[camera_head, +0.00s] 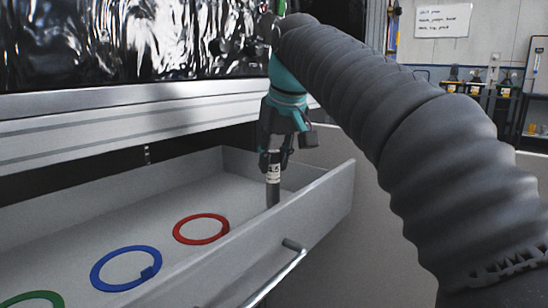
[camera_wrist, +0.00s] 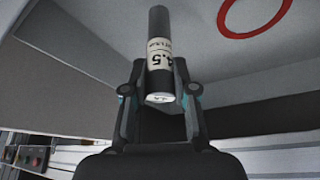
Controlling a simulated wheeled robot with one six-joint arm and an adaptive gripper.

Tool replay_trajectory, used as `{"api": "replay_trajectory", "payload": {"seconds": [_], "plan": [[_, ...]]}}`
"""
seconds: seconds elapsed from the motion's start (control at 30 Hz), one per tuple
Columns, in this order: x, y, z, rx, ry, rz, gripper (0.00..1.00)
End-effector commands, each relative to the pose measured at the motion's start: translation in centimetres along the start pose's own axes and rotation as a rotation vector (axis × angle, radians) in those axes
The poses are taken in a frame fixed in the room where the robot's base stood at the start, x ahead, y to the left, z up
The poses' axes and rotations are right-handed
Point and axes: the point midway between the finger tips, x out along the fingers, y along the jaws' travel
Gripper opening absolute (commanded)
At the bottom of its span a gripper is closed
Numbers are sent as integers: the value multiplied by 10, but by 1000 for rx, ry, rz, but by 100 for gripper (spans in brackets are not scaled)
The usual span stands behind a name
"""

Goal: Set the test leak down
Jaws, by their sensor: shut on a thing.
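The test leak (camera_head: 273,188) is a slim dark grey cylinder with a white label band that reads something like "4.5" or "1.5". It stands about upright in the far right part of the open drawer (camera_head: 283,231). My gripper (camera_head: 273,160) is shut on its upper part from above. In the wrist view the test leak (camera_wrist: 159,52) sits between the two fingers of my gripper (camera_wrist: 160,95). I cannot tell whether its lower end touches the drawer floor.
A red ring (camera_head: 201,229) lies on the drawer floor left of the test leak. A blue ring (camera_head: 126,268) and a partly cut-off green ring (camera_head: 34,299) lie nearer. The drawer's walls stand close around my gripper, and a bar handle (camera_head: 279,273) is on its front.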

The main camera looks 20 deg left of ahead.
Motion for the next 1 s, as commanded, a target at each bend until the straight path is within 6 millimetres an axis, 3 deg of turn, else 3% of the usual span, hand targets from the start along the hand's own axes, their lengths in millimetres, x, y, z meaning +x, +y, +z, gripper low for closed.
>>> {"api": "replay_trajectory", "payload": {"seconds": [0.27,0.3,0.4,0.77,1.0], "plan": [[5,0,2,0,1,0,0],[5,0,2,0,1,0,32],[5,0,2,0,1,0,52],[0,0,0,0,1,0,52],[-36,0,-5,0,3,0,52]]}}
